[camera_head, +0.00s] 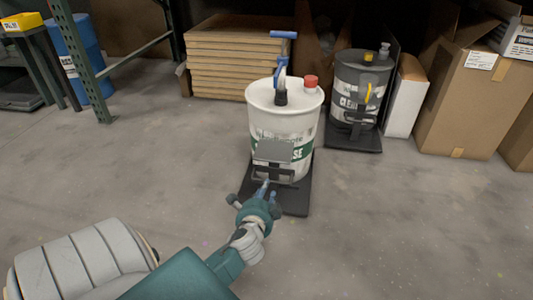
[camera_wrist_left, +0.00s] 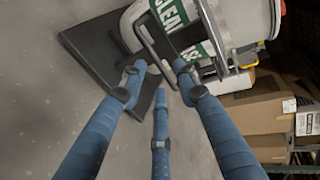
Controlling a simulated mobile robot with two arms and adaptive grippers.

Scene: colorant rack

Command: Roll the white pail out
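The white pail (camera_head: 284,120) with a green label band stands upright on a black wheeled base (camera_head: 291,199). It has a red cap (camera_head: 311,82) and a blue-handled pump (camera_head: 281,72) on top. A dark bar handle (camera_head: 273,172) sits low on its front, and this handle (camera_wrist_left: 152,47) also shows in the left wrist view. My left gripper (camera_head: 267,190) is just in front of the pail at the handle's height or slightly below. In the left wrist view its blue fingers (camera_wrist_left: 160,78) are spread apart near the handle; contact is unclear. My right gripper is not in view.
A grey pail (camera_head: 360,88) on a similar black base stands behind to the right. Cardboard boxes (camera_head: 465,95) are at the right, stacked boards (camera_head: 235,58) behind, and a green rack post (camera_head: 82,60) at the left. The floor (camera_head: 150,165) in front and left is clear.

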